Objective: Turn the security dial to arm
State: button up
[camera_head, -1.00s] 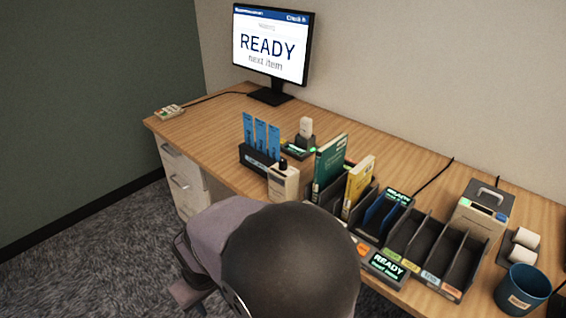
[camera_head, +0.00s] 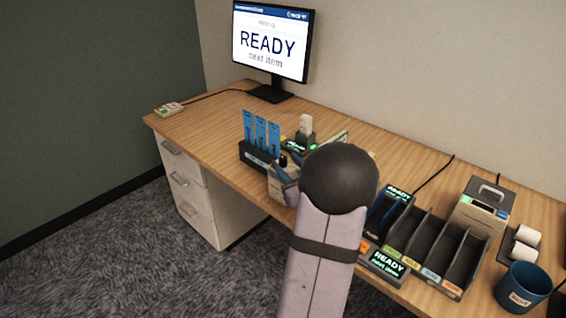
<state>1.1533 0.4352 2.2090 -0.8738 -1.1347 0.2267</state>
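My gripper (camera_head: 286,168) is at the top of this box, partly hidden behind my own arm. I cannot tell whether its fingers touch the knob or are apart from it, nor whether they are open or shut.
The card holder (camera_head: 258,158) is just left of the box. A small device with a green light (camera_head: 299,145) stands behind. The black sorter (camera_head: 432,240) is to the right, with a READY display (camera_head: 388,264). The desk's left part is mostly clear.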

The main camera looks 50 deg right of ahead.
aim_at(285, 162)
jog(key=shift+s+a+f+m+t+b, duration=0.1)
jog(key=shift+s+a+f+m+t, duration=0.1)
jog(key=shift+s+m, duration=0.25)
jog(key=shift+s+a+f+m+t+b, duration=0.1)
jog(key=shift+s+f+m, duration=0.15)
jog(key=shift+s, duration=0.35)
jog(key=shift+s+a+f+m+t+b, duration=0.1)
jog(key=shift+s+f+m, duration=0.15)
jog(key=shift+s, duration=0.25)
jog(key=shift+w, duration=0.1)
jog(key=shift+p+x, duration=0.5)
jog(key=shift+x, duration=3.1)
jog(key=shift+d+r, duration=0.1)
jog(key=shift+h, duration=0.3)
grip_shut()
